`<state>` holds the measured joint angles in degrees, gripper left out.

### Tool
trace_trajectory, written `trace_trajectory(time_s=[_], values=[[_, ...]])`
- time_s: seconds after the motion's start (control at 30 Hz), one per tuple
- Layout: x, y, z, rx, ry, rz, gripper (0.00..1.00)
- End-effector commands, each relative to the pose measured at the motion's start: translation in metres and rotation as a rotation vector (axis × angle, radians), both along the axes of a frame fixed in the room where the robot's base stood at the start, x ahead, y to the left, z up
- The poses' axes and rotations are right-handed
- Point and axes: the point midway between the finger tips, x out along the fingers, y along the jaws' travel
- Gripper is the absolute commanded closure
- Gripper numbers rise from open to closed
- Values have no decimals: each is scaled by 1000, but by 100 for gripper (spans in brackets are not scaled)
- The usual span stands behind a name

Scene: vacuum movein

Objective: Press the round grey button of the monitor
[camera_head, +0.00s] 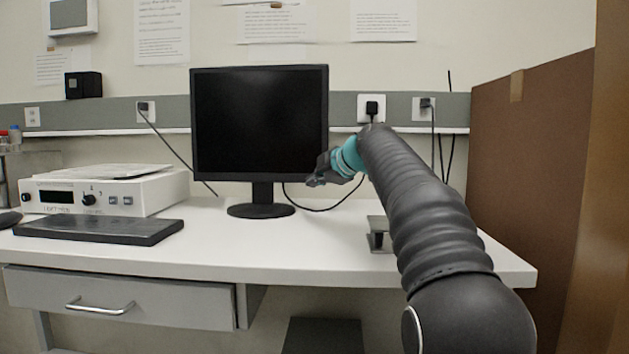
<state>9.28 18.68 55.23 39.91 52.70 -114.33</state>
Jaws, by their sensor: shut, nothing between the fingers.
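The monitor (259,122) stands upright on the white desk, with a black, dark screen and a round black base. My gripper (311,182) is shut and empty, just in front of the monitor's lower right corner as seen in the picture. Its fingertips point left, at about the height of the lower bezel. I cannot tell whether they touch the monitor. The round grey button cannot be made out; it is too small or hidden behind my gripper.
The white desk (330,240) is mostly clear around the monitor base. A keyboard (98,231) and a white instrument box (105,190) are at left. A small grey bracket (378,233) is below my arm. A brown panel (525,190) stands at right. Cables hang behind.

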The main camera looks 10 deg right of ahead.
Motion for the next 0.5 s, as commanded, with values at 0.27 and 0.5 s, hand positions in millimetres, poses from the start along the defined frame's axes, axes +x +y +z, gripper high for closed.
trace_trajectory(time_s=[0.27, 0.5], values=[[8, -2, 0, 0, 0, 0, 100], [8, -2, 0, 0, 0, 0, 100]])
